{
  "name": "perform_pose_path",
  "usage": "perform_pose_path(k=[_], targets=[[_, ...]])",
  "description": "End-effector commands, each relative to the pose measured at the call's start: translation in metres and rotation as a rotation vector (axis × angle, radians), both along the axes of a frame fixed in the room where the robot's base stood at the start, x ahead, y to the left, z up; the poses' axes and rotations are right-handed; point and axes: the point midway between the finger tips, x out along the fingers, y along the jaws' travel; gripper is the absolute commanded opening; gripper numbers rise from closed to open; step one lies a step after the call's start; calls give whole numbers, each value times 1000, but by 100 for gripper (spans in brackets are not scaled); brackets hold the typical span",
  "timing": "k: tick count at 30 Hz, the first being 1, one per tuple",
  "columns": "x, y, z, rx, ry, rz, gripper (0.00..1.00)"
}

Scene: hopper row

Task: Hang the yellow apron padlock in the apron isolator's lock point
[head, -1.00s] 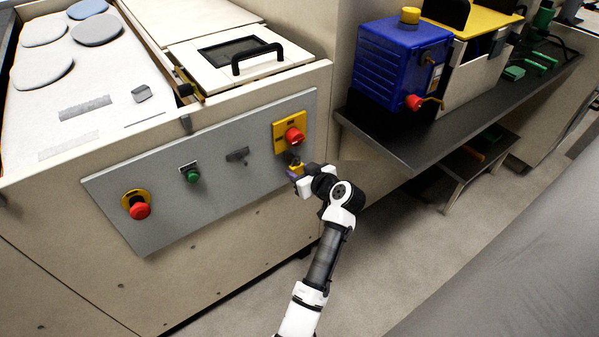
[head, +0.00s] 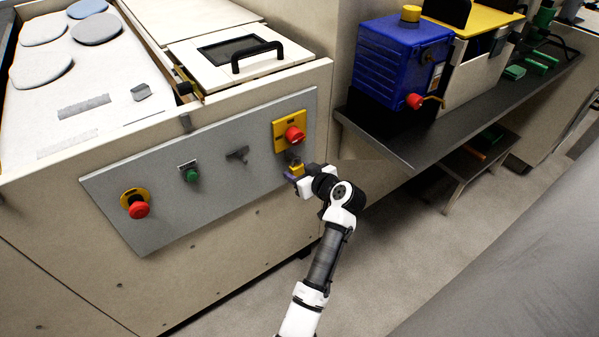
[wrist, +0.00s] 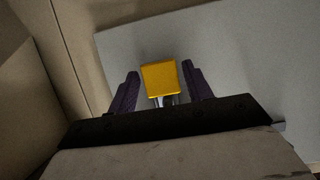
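The yellow padlock (head: 296,168) is at the lower edge of the apron isolator (head: 290,131), a red knob on a yellow plate. In the wrist view the padlock's yellow body (wrist: 160,78) is between my gripper's two purple fingers, with a narrow gap on each side. Its metal shackle shows in part below the body in that view. My gripper (head: 292,174) reaches the panel from the lower right. Its fingers (wrist: 160,88) look open around the padlock. Whether the shackle passes through the lock point is too small to tell.
The grey panel (head: 220,200) also carries a red stop button (head: 139,210), a green button (head: 191,175) and a dark switch (head: 238,154). A dark bench (head: 400,155) with a blue box (head: 395,70) stands to the right. Open floor (head: 400,245) lies below it.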

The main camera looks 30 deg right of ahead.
Motion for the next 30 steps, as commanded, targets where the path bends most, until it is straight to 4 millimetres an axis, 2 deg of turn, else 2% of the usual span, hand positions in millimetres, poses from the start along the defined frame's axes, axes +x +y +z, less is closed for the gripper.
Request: perform_pose_path(k=[3, 10, 14, 17, 24, 30], targets=[[0, 0, 0, 0, 0, 0, 61], [0, 0, 0, 0, 0, 1, 61], [-8, -1, 2, -1, 0, -2, 61], [-23, -1, 8, -2, -1, -1, 61], [-74, -4, 29, -2, 0, -3, 61], [-109, -4, 44, -2, 0, -1, 61]])
